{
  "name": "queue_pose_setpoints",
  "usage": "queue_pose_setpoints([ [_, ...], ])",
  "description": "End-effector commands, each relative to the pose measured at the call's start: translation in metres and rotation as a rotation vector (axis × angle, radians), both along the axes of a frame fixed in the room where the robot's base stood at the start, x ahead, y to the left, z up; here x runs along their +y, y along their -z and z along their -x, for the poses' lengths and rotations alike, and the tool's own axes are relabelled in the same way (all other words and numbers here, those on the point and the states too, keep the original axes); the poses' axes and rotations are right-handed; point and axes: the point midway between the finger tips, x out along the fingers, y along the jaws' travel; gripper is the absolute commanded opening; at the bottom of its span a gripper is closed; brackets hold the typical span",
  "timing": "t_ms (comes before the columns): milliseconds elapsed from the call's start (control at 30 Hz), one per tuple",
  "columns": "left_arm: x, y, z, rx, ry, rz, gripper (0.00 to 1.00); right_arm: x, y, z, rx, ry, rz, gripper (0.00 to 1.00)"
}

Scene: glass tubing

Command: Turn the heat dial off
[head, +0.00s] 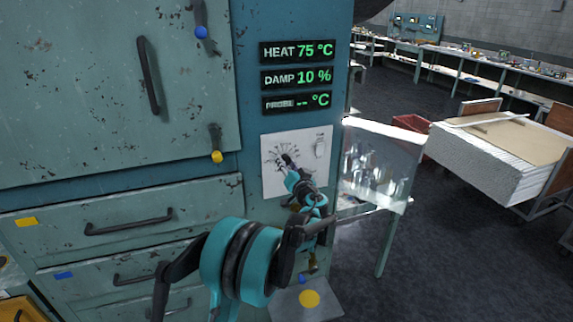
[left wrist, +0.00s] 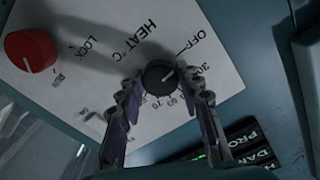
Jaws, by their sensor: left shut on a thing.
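The heat dial (left wrist: 158,78) is a small black knob with a pale pointer line, on a white panel (left wrist: 225,75) printed with HEAT °C, OFF and temperature numbers. My left gripper (left wrist: 163,80) is shut on the dial, with one finger at each side of it. In the head view my left gripper (head: 287,160) reaches the white panel (head: 321,178) and largely hides the dial. The HEAT display (head: 297,51) above reads 75 °C. My right gripper is not in view.
A red knob (left wrist: 32,50) by the word LOCK sits on the same panel. DAMP (head: 297,77) reads 10 %, and the PROBE display (head: 297,102) shows dashes. Cabinet handles (head: 149,75) are at the left. A cart with stacked sheets (head: 490,150) stands at the right.

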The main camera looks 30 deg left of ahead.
Motion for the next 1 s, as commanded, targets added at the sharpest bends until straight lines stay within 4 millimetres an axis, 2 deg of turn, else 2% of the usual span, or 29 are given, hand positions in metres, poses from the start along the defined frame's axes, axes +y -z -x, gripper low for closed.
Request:
queue_pose_setpoints([
  [200, 0.0, 0.001, 0.0, -0.001, 0.0, 0.004, 0.06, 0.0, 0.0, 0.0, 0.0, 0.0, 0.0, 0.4],
  [233, 0.0, 0.001, 0.0, -0.001, 0.0, 0.004, 0.4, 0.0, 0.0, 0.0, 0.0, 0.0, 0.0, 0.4],
  [300, 0.0, 0.001, 0.0, -0.001, 0.0, 0.004, 0.56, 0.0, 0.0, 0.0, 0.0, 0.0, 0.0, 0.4],
  [667, -0.003, 0.0, 0.002, 0.0, 0.001, 0.0, 0.56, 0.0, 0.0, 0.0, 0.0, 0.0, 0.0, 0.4],
  [833, -0.023, 0.0, 0.018, 0.001, 0.003, 0.001, 0.56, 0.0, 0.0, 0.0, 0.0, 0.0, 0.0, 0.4],
  [1000, -0.053, 0.001, 0.043, 0.0, 0.004, 0.001, 0.56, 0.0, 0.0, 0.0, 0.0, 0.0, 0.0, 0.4],
])
